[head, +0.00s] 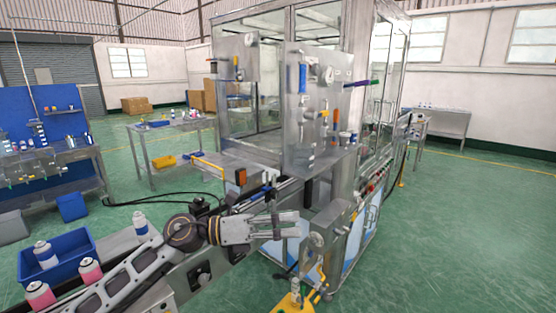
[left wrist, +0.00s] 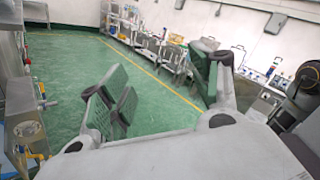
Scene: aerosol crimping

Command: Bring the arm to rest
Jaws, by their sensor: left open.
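My left arm comes in from the lower left in the head view. Its gripper (head: 296,223) is open and empty, reaching to the right in front of the steel crimping machine (head: 305,110). In the left wrist view the two padded fingers (left wrist: 162,92) stand wide apart with only green floor between them. I cannot tell from these views whether the fingers touch the conveyor parts behind them. My right gripper does not show.
A blue bin (head: 90,248) with white and pink cans stands at the left, beside my arm. Another can (head: 140,224) stands near the forearm. A grey valve fixture (head: 318,240) is close to the fingertips. Green floor (head: 460,220) is clear at the right.

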